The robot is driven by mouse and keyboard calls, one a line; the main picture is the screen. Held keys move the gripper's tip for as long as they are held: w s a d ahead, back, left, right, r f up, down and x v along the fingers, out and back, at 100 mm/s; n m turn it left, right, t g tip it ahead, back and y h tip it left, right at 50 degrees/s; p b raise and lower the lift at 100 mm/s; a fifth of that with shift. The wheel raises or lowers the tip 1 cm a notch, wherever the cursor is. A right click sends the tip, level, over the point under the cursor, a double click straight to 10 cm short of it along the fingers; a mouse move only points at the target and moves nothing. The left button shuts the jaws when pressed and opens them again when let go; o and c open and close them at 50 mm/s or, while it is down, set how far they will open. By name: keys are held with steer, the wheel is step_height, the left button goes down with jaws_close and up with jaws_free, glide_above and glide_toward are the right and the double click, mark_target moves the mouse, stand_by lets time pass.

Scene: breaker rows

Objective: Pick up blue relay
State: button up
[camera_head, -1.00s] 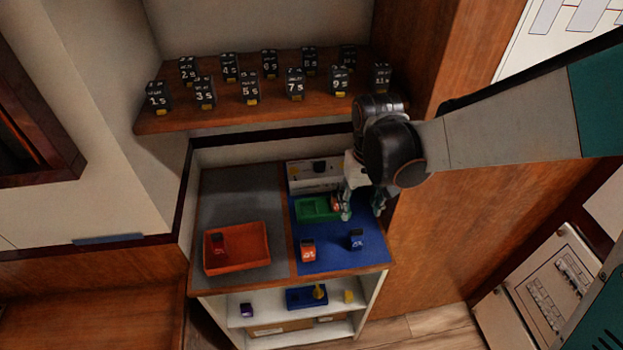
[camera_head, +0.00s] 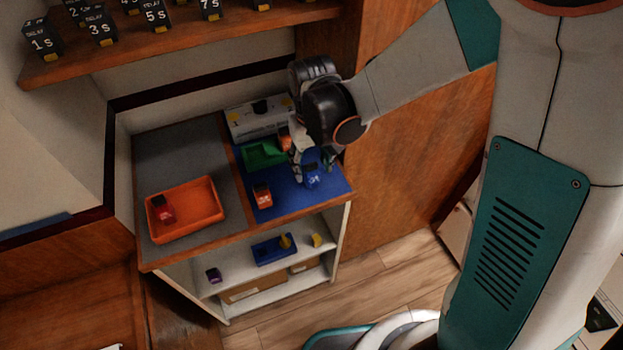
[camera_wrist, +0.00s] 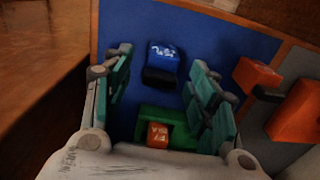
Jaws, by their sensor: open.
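The blue relay (camera_head: 311,174) stands on the blue mat (camera_head: 283,201) near its right end. In the wrist view the blue relay (camera_wrist: 162,62) lies ahead of my gripper (camera_wrist: 160,72), roughly between the lines of its two teal fingers, with nothing touching it that I can see. In the head view my gripper (camera_head: 312,165) is low over the mat, right at the relay, and partly hides it. My gripper is open and empty.
An orange relay (camera_head: 262,195) stands left of the blue one. A green tray (camera_head: 262,154) with an orange relay (camera_wrist: 157,135) is close by. An orange tray (camera_head: 207,217) holds a red relay (camera_head: 163,208). Black relays line the upper shelf (camera_head: 180,48).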

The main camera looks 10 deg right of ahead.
mark_target(311, 165)
steer(key=shift+f+b, duration=0.3)
steer(key=shift+f, duration=0.55)
steer(key=shift+r, duration=0.1)
steer(key=c, duration=1.2)
steer(key=shift+o, duration=0.2)
step_height(311, 165, up, 25)
steer(key=p, duration=1.7)
steer(key=shift+p, duration=0.35)
